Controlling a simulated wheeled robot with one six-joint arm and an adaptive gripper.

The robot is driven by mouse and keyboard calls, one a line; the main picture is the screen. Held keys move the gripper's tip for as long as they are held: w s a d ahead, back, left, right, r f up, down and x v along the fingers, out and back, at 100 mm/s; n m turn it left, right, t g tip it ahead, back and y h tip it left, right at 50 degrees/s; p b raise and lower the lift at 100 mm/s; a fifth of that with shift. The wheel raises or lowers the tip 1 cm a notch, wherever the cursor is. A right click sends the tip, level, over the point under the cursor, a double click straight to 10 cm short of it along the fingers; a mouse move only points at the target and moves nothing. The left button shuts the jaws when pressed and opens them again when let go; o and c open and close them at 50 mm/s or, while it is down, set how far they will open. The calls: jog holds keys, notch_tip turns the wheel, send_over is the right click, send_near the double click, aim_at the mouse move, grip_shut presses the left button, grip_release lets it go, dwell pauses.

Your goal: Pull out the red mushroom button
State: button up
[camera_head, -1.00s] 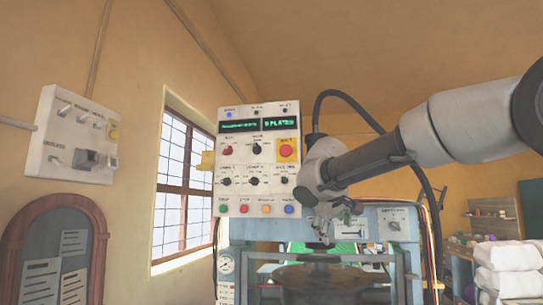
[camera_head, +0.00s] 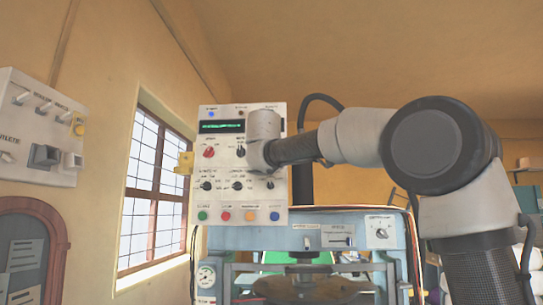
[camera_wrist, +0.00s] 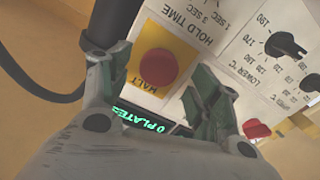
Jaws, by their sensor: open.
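The red mushroom button (camera_wrist: 152,68) sits on a yellow square plate marked HALT in the wrist view. It is round and faces my camera. My gripper (camera_wrist: 160,64) is open, with one finger to the left of the button and the other to its right. The fingers show at the panel face, and I cannot tell whether either touches the button. In the head view the white control panel (camera_head: 224,202) stands upright, and my wrist covers the button and the fingers.
In the wrist view, a black knob (camera_wrist: 286,48) and a red knob (camera_wrist: 256,129) lie to the right, and a green display (camera_wrist: 138,120) lies below. In the head view, a yellow bracket (camera_head: 185,162) juts from the panel's left side. The blue press (camera_head: 335,237) stands below.

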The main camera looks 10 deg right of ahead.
jog(key=shift+x, duration=1.6)
grip_shut()
jog(key=shift+v, duration=0.95)
grip_release()
jog(key=v, duration=1.2)
